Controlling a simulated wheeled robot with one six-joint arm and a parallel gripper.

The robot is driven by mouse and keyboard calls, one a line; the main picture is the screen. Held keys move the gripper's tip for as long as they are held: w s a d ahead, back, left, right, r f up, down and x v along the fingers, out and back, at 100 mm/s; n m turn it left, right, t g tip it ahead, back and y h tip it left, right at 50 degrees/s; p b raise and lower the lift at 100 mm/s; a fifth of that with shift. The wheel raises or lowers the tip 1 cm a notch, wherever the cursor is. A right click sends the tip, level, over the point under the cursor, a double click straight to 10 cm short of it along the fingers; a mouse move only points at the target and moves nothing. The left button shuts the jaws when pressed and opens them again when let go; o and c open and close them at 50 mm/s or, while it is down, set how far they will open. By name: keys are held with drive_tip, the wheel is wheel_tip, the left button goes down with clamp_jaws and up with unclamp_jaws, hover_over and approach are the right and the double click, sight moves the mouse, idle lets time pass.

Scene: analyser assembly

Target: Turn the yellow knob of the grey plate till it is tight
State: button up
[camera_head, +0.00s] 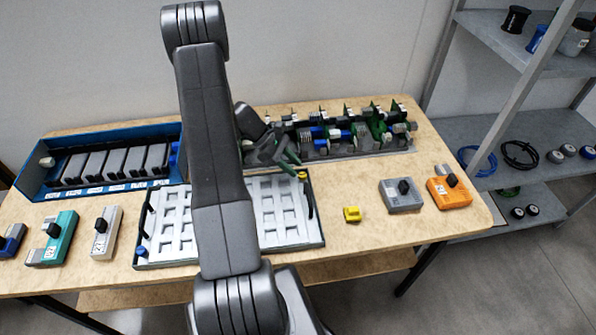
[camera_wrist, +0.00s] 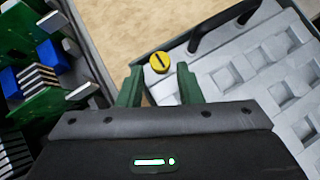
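The grey plate (camera_head: 283,207) lies on the table, with rows of square recesses, a dark edge and black handles; it also shows in the wrist view (camera_wrist: 222,70). The yellow knob (camera_head: 302,175) sits at its back right corner. In the wrist view the knob (camera_wrist: 160,62) is round with a dark slot line on top. My gripper (camera_head: 290,161) is over that corner, partly hidden by my arm. In the wrist view the green fingers of my gripper (camera_wrist: 160,90) are apart with nothing between them. The knob appears just beyond the fingertips, in line with the gap.
A rack of green boards (camera_head: 365,137) stands behind the plate, close to my gripper. A blue bin (camera_head: 40,180) is at the left. A blue knob (camera_head: 141,251) is at the plate's front left corner.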

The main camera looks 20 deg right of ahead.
sight(302, 174)
drive_tip(key=b+v, duration=0.1)
drive_tip(key=v, duration=0.9)
drive_tip(key=p+x, duration=0.2)
drive_tip(key=x, duration=1.1)
drive_tip(key=shift+d+f, duration=0.15)
drive_tip(key=shift+f, duration=0.05)
